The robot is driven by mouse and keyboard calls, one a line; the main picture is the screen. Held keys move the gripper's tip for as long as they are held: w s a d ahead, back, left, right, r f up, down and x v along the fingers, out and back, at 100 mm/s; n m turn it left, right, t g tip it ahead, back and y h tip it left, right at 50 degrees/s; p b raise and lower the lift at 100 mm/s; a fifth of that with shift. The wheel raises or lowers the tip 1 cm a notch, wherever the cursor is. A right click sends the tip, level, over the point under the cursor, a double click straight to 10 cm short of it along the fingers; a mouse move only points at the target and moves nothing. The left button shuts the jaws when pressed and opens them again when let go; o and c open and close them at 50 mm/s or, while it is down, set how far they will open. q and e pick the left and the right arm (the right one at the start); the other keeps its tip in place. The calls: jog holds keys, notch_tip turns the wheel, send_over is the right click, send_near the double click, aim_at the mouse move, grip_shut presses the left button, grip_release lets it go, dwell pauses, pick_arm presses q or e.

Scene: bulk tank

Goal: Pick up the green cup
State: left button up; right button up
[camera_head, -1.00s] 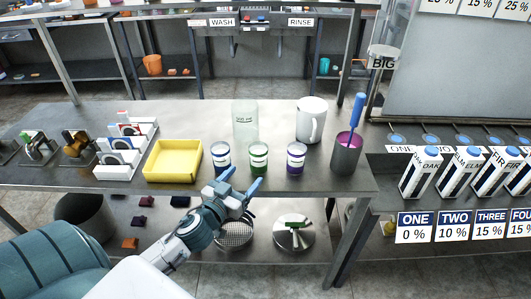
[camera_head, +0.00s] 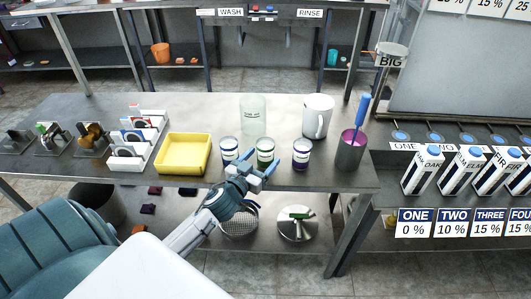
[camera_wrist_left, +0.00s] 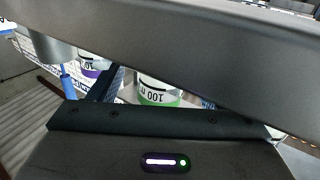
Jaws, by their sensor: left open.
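The green cup (camera_head: 265,150) is a small clear cup with a white label and green contents. It stands upright on the steel table between two cups with dark blue and purple contents. In the left wrist view the green cup (camera_wrist_left: 158,92) shows its label and green band, partly hidden by my gripper. My left gripper (camera_head: 258,172) is open and empty just in front of it, with the fingers pointing toward it. I cannot tell if a finger touches it. My right gripper is not in view.
A blue cup (camera_head: 229,150) and a purple cup (camera_head: 301,153) stand close on either side. A yellow tray (camera_head: 183,153) lies left, and a metal beaker with a blue-handled tool (camera_head: 351,152) right.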

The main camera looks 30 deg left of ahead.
aim_at(270, 147)
pick_arm(q)
jog(key=w+p, duration=0.2)
jog(key=w, duration=0.1)
jog(key=shift+w+a, duration=0.2)
jog(key=shift+w, duration=0.05)
jog(key=shift+w+f, duration=0.15)
jog(key=shift+w, duration=0.15)
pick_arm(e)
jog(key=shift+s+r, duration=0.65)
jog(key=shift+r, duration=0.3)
pick_arm(q)
jog(key=c, duration=1.1)
jog(key=shift+r, duration=0.25)
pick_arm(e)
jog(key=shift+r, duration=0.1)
